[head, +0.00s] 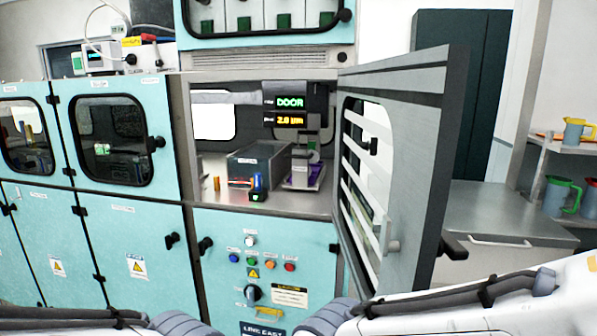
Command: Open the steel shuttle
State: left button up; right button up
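A grey metal box (262,160), which looks like the steel shuttle, sits on the floor of the open cabinet chamber. It has a small white label, and its top looks closed, though it is too small to be sure. Small coloured items, including a dark green block (258,196) and a blue and red piece (240,183), are at its front. Only parts of my two arms show along the bottom edge, well below and in front of the chamber. Neither gripper's fingers are in view.
The chamber door (412,170) stands swung open on the right, with its handle sticking out. A stand with a purple base (305,178) is right of the box. A panel of coloured buttons (262,262) is below. A steel counter (495,215) stands farther right.

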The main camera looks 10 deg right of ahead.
aim_at(306, 161)
jog(key=k, duration=0.65)
jog(key=u, duration=0.5)
jog(key=i, duration=0.6)
jog(key=u, duration=0.6)
jog(key=i, duration=0.7)
jog(key=z, duration=0.75)
jog(key=i, duration=0.55)
jog(key=z, duration=0.5)
